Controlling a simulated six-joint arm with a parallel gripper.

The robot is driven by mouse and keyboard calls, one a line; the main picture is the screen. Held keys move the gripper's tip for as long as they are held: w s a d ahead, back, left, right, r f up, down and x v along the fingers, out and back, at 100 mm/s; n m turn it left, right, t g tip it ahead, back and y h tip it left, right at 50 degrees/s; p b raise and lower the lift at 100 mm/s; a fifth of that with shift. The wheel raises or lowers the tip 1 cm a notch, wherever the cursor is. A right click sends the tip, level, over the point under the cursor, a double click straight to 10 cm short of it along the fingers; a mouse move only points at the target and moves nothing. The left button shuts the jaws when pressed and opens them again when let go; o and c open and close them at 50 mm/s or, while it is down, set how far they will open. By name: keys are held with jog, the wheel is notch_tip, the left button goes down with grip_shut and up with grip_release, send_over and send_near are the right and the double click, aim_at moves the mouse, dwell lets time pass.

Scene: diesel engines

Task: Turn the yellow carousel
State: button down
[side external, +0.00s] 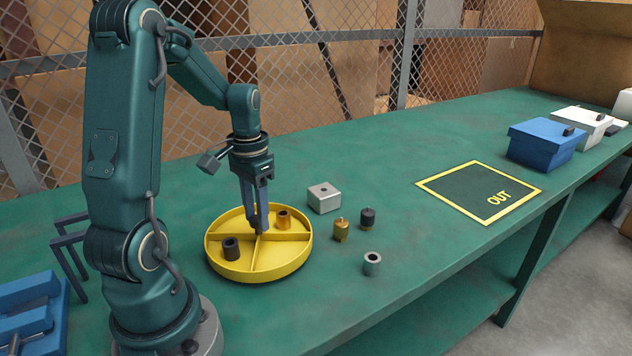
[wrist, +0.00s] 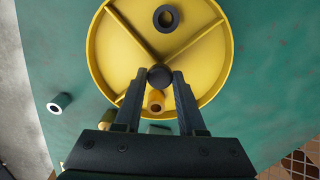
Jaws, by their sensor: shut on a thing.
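The yellow carousel (side external: 258,274) is a round, shallow tray with dividers, lying on the green bench in front of my arm. It fills the top middle of the wrist view (wrist: 101,62). My gripper (side external: 259,228) points down at its centre. The fingertips (wrist: 160,78) are shut on the dark round knob (wrist: 159,76) at the hub, where the dividers meet. A black sleeve (side external: 231,248) stands in one compartment and a copper-coloured sleeve (side external: 284,219) in another; the fingers partly flank the copper one in the wrist view (wrist: 156,99).
Right of the carousel stand a metal block (side external: 324,199), a brass part (side external: 341,231), a dark part (side external: 367,218) and a grey sleeve (side external: 372,264). Farther right are an empty yellow-outlined OUT area (side external: 460,190), a blue box (side external: 543,148) and a white box (side external: 580,123). A mesh fence runs behind.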

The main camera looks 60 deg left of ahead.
jog(key=shift+r+n, duration=0.1)
jog(key=shift+n, duration=2.5)
jog(key=shift+w+n, duration=0.1)
jog(key=shift+n, duration=7.6)
jog(key=shift+a+n, duration=0.1)
jog(key=shift+n, duration=9.3)
jog(key=shift+s+n, duration=0.2)
jog(key=shift+n, duration=0.4)
